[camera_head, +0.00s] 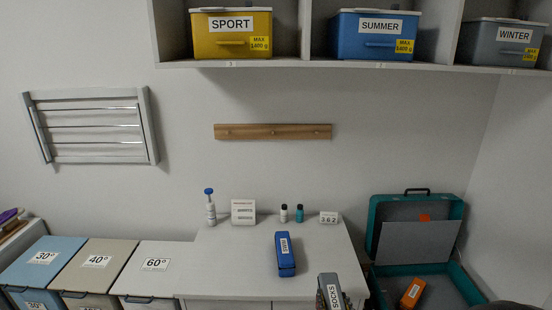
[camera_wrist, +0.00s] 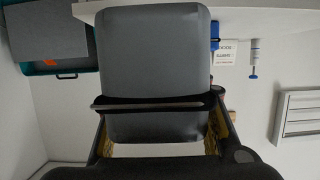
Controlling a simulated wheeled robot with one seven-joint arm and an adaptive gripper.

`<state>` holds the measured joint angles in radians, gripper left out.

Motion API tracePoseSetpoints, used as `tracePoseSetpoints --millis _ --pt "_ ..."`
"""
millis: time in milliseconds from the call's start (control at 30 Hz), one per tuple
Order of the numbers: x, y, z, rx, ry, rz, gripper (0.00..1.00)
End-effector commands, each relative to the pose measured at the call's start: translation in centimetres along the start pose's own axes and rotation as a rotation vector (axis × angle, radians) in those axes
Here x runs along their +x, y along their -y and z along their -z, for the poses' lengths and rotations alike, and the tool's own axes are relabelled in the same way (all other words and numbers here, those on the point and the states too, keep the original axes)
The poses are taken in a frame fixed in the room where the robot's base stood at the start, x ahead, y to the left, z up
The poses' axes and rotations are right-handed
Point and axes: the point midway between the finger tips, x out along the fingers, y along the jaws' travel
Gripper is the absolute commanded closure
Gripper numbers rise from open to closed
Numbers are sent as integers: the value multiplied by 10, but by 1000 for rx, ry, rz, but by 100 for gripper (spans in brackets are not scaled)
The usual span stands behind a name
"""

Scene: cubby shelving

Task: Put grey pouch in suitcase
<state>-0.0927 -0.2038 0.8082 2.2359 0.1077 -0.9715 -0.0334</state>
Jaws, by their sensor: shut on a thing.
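The grey pouch (camera_head: 331,286), labelled SOCKS, is at the bottom of the head view, in front of the white cabinet's right part. It fills the middle of the wrist view (camera_wrist: 155,65). My gripper (camera_wrist: 160,128) is shut on it, with a finger at each side. In the head view only part of my gripper shows at the bottom edge. The suitcase (camera_head: 382,228) is teal with grey lining and stands open at the right, lid raised. An orange pouch (camera_head: 412,292) lies inside it. The suitcase also shows at the wrist view's top left (camera_wrist: 85,58).
A blue pouch (camera_head: 285,255) lies on the white cabinet top (camera_head: 235,270). Bottles, a card and a number block stand along its back. Laundry bins (camera_head: 100,256) are at the left. A shelf with labelled boxes (camera_head: 378,45) hangs above. The suitcase's right inside is mostly free.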

Motion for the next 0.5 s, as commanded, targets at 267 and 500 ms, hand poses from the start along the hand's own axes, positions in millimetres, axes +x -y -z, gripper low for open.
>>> tracePoseSetpoints --millis 267,500 --pt "9 -11 -62 -1 5 -1 89" --pt "16 -19 -106 0 3 -1 89"
